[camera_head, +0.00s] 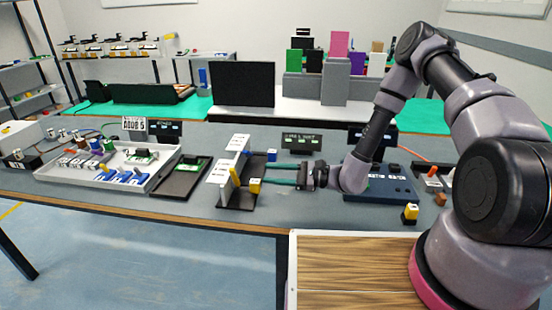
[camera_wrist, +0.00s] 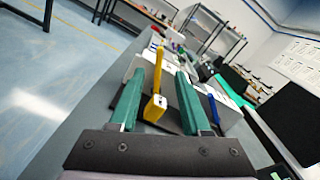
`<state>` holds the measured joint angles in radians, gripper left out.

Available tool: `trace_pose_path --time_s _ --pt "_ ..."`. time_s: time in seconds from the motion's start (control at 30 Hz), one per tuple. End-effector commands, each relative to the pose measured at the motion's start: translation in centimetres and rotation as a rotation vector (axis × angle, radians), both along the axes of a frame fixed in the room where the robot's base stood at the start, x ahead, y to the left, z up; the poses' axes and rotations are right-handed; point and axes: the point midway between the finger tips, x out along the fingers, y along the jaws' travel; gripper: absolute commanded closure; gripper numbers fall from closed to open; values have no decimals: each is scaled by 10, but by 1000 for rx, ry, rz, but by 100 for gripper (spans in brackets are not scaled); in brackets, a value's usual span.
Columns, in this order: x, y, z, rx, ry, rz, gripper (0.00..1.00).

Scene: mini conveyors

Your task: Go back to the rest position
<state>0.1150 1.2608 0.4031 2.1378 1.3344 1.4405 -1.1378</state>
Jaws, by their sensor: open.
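My gripper (camera_head: 268,174) reaches left over the grey bench in the head view, its two green fingers level and apart. The wrist view shows the same open gripper (camera_wrist: 158,82), with nothing clamped in it. A yellow bar (camera_wrist: 158,70) and a yellow block with a white face (camera_wrist: 154,108) show in the gap, apparently beyond the fingers. In the head view the yellow block (camera_head: 254,186) sits at the near right side of a small black-and-white conveyor (camera_head: 224,170), just left of the fingertips. My arm is stretched out low over the bench.
A blue block (camera_head: 271,155) is beside the fingers. A dark blue panel (camera_head: 385,188) lies under and right of my forearm, with another yellow block (camera_head: 410,213) by it. A white tray (camera_head: 110,180) with parts is at left. Black screens stand behind.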

Motion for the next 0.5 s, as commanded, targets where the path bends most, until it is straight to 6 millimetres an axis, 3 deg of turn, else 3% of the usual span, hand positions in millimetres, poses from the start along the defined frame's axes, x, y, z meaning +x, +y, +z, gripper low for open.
trace_pose_path --time_s 0.17,0.5 --pt "1 -11 40 -50 -91 104 52" --pt "-18 -58 139 -297 -329 368 52"
